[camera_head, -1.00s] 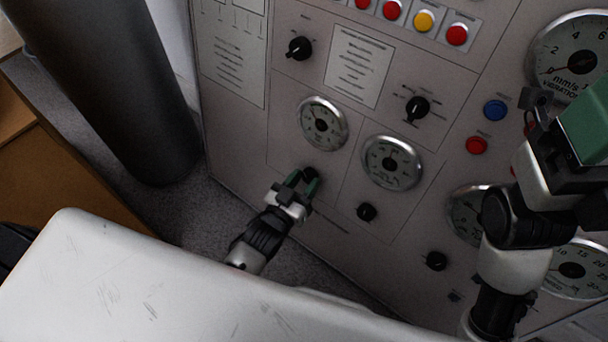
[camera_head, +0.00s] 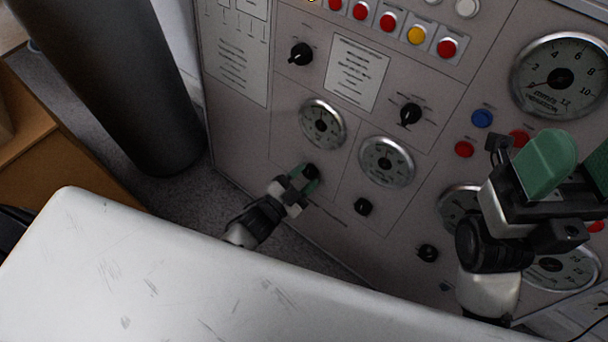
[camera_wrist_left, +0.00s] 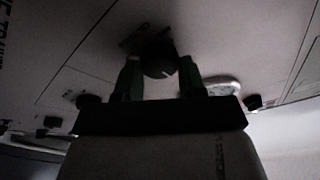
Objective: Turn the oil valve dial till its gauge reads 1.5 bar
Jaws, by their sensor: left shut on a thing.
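My left gripper (camera_head: 304,180) is at the panel, shut on a black dial (camera_head: 311,171) below the left small gauge (camera_head: 322,124). In the left wrist view the dark dial (camera_wrist_left: 158,60) sits between the two green fingers (camera_wrist_left: 160,82). I cannot read the labels, so I cannot confirm from them that this is the oil valve dial. The gauge face is pale with a dark centre, and its reading is too small to tell. My right gripper (camera_head: 574,172) is raised in front of the panel at the right, its green fingers apart and nothing visible between them.
A second gauge (camera_head: 387,161) with a black knob (camera_head: 362,207) is just right of the held dial. Selector knobs (camera_head: 301,54) and coloured buttons (camera_head: 388,22) are higher up. A dark cylinder (camera_head: 125,90) stands left of the panel. Larger gauges (camera_head: 560,76) are at the right.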

